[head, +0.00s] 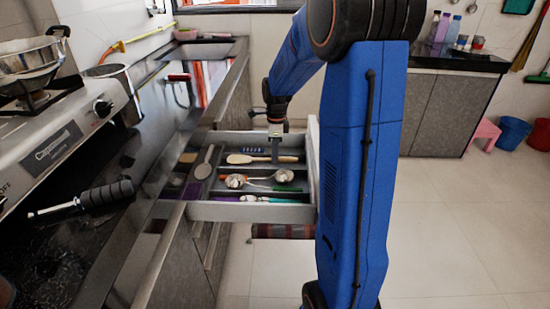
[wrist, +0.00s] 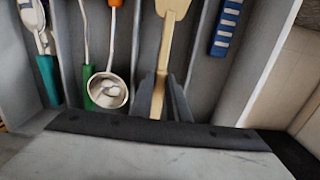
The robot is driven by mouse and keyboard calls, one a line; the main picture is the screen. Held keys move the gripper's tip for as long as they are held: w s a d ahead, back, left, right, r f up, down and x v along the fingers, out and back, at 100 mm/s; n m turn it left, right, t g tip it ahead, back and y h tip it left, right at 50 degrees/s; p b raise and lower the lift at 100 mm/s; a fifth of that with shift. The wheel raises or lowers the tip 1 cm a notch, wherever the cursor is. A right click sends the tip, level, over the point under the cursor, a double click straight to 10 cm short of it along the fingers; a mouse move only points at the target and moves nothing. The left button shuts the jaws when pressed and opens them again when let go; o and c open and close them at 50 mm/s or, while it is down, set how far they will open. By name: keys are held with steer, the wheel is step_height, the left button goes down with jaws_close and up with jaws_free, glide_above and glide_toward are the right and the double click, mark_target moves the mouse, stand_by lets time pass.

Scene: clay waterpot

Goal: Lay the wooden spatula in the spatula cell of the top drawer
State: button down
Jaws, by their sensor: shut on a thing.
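The wooden spatula (head: 240,158) is at the far side of the open top drawer (head: 250,212), its broad head to the left in the head view. In the wrist view the spatula (wrist: 173,8) lines up with a long cell between two grey dividers. I cannot tell whether it touches the cell floor. My gripper (head: 276,155) points down over the drawer and is shut on the spatula's handle.
Ladles (head: 235,181) lie in the middle cell, and teal-handled utensils (wrist: 45,75) in another. A blue patterned item (wrist: 226,28) is beside the spatula. A pale utensil (head: 204,165) lies at the drawer's left. The stove (head: 60,130) and counter are left; open floor is right.

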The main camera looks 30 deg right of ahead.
steer(key=shift+f, duration=0.65)
steer(key=shift+f, duration=0.65)
steer(key=c, duration=1.7)
jaws_free()
